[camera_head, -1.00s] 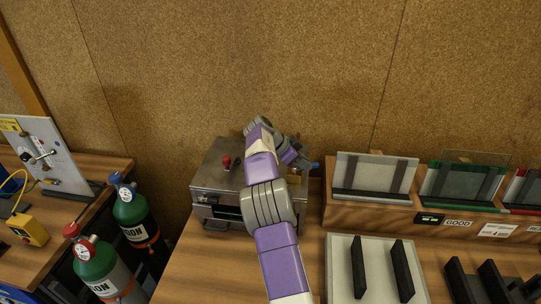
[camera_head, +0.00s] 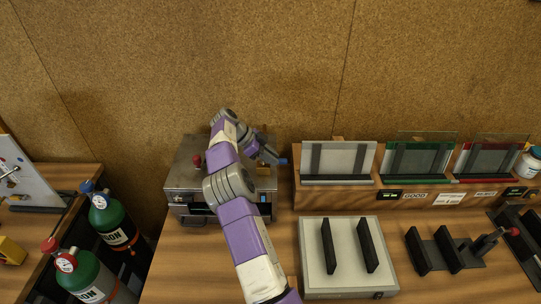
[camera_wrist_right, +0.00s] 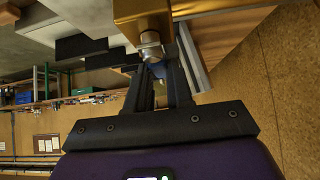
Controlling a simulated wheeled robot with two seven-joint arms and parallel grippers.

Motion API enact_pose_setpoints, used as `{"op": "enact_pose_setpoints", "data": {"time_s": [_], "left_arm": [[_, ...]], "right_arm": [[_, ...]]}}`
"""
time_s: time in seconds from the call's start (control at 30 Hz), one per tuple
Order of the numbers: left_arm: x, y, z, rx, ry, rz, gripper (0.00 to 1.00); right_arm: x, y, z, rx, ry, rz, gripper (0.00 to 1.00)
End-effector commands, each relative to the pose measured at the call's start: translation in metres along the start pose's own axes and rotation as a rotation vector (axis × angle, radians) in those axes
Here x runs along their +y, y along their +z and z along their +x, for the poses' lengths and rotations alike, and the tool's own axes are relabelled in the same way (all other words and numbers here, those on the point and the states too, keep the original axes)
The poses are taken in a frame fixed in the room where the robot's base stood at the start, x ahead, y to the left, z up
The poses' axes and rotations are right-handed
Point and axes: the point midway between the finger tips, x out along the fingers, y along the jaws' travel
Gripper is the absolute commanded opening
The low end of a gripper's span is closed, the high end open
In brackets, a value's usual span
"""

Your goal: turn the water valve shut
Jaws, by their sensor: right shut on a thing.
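The water valve shows as a brass body (camera_wrist_right: 142,22) with a metal nut in the right wrist view, and a small blue handle (camera_wrist_right: 158,70) sits just below it, between my fingers. My right gripper (camera_wrist_right: 160,82) is shut on this blue handle, its two dark fingers on either side. In the head view my right gripper (camera_head: 266,154) is at the right side of a steel machine (camera_head: 185,180), with a blue tip (camera_head: 283,161) showing beyond it. My arm hides part of the machine and most of the valve. My left gripper is not in view.
A wooden rack (camera_head: 310,196) with framed glass panes stands close to the right. A pale plate (camera_head: 316,286) with two black bars lies in front of it. Green gas cylinders (camera_head: 110,222) stand at the left, in the gap between benches. A red knob (camera_head: 197,161) tops the machine.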

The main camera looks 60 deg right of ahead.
Motion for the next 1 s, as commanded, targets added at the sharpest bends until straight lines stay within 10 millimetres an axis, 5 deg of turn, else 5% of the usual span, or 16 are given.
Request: {"op": "enact_pose_setpoints", "data": {"time_s": [0.17,0.2,0.37,0.73,1.0], "left_arm": [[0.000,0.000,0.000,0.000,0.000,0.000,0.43],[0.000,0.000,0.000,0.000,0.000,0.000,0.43],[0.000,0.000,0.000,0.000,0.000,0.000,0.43],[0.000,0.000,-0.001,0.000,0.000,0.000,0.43],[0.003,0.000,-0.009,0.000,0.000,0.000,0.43]], "right_arm": [[0.001,0.001,0.001,0.000,0.004,0.002,0.00],[0.001,0.001,0.001,0.000,0.004,0.002,0.22],[0.001,0.000,0.001,0.001,0.003,0.001,0.47],[0.000,0.000,-0.004,0.001,0.000,0.001,0.47],[-0.001,-0.001,-0.037,0.002,-0.002,0.002,0.47]]}}
